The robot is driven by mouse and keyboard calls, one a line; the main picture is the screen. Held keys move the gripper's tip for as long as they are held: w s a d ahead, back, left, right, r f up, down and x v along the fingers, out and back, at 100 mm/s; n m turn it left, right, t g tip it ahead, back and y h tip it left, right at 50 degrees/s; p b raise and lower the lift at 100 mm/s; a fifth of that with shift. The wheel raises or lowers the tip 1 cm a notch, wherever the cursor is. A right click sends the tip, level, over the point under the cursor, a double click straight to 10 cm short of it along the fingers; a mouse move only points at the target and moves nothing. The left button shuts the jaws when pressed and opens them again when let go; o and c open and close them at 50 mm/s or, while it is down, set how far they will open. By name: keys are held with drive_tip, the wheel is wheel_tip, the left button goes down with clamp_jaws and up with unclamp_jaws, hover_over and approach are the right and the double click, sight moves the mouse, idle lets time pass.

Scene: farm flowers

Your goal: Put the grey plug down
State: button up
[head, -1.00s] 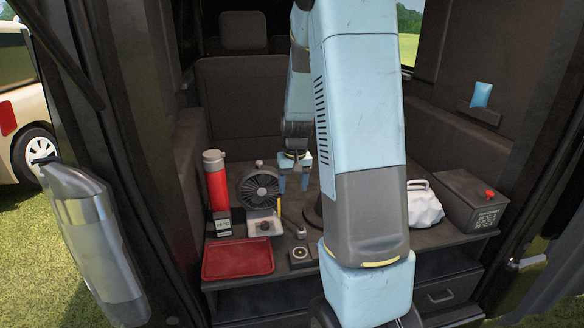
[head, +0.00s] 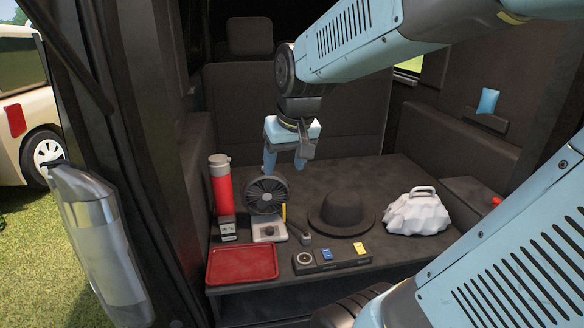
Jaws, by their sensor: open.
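The grey plug (head: 306,239) lies on the dark deck at the end of a short cable, to the right of the fan's base and just behind a dark panel (head: 345,263). My gripper (head: 285,164) points down with its fingers apart and nothing between them. It is above and behind the fan, clear of the plug. The fan (head: 265,195) stands upright on a pale base with a dark knob.
A red tray (head: 242,264) lies at the front left. A red flask (head: 221,188) and a small display (head: 228,231) stand behind it. A black hat (head: 342,214) and a white faceted container (head: 416,212) sit to the right. The deck behind the hat is clear.

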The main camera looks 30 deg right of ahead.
drive_tip(key=s+a+r+t, duration=0.1)
drive_tip(key=s+r, duration=0.1)
drive_tip(key=s, duration=0.6)
drive_tip(key=shift+a+r+n, duration=0.25)
drive_tip(key=shift+a+n, duration=0.05)
drive_tip(key=shift+a, duration=0.05)
idle(0.8)
